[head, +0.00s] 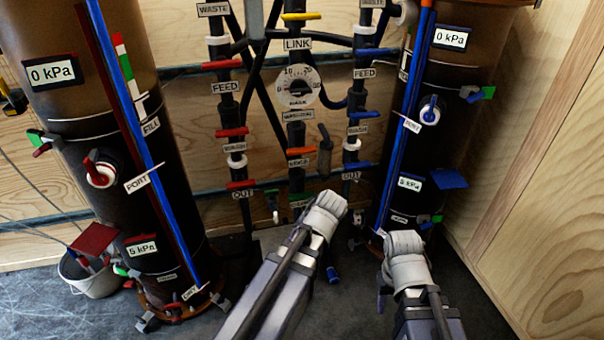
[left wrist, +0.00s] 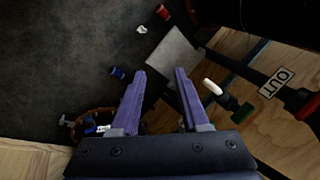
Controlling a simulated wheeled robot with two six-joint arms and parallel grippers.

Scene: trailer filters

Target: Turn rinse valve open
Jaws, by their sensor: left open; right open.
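The central column of the pipe rack has an orange lever handle (head: 300,151) lying roughly level above a small label (head: 301,162) that seems to read RINSE; the print is too small to be sure. My left gripper (left wrist: 160,72) is open and empty in the left wrist view, pointing over the dark floor. In the head view my left arm ends below the rack, apart from the orange handle, with its fingers hidden. My right gripper (head: 405,250) is lower right, in front of the right tank, holding nothing I can see; its fingertips are mostly hidden.
Brown tanks stand left (head: 60,170) and right (head: 450,120) of the rack. Red levers (head: 232,132) and blue levers (head: 358,130) flank the central column. A white-and-green tap (left wrist: 212,87) lies right of my left fingers. A bucket (head: 90,280) stands lower left.

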